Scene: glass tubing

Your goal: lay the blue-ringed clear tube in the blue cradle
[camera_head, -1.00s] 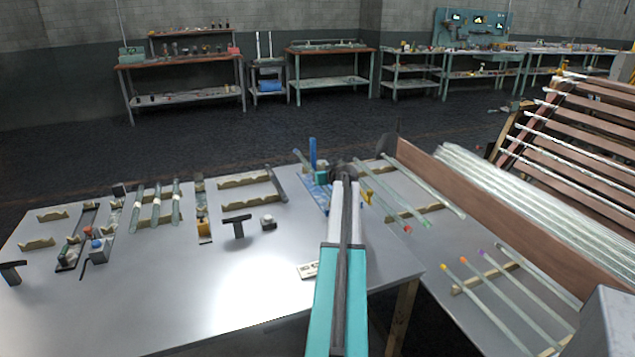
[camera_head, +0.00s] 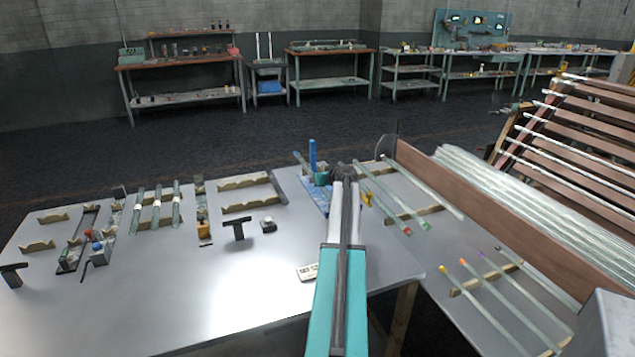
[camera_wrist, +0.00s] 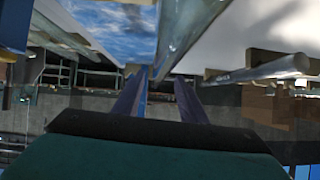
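My gripper (camera_wrist: 160,98) shows in the wrist view as two dark fingers with a gap between them. A clear glass tube (camera_wrist: 185,30) runs from the top edge down to the fingertips. I cannot tell whether the fingers touch it, and no blue ring can be made out. A blue patterned surface (camera_wrist: 105,35) lies beside this tube. In the head view my arm hides the fingertips. Just left of it are a blue plate (camera_head: 314,191), an upright blue post (camera_head: 312,155) and a small teal block (camera_head: 322,178). I cannot tell which of these is the blue cradle.
Tubes with coloured ends (camera_head: 385,200) lie on wooden rests to the right, beside a brown board (camera_head: 500,205). More tubes (camera_head: 160,207), wooden rests (camera_head: 250,205) and a black T-shaped stand (camera_head: 238,225) are on the left. The metal table's front (camera_head: 180,300) is clear.

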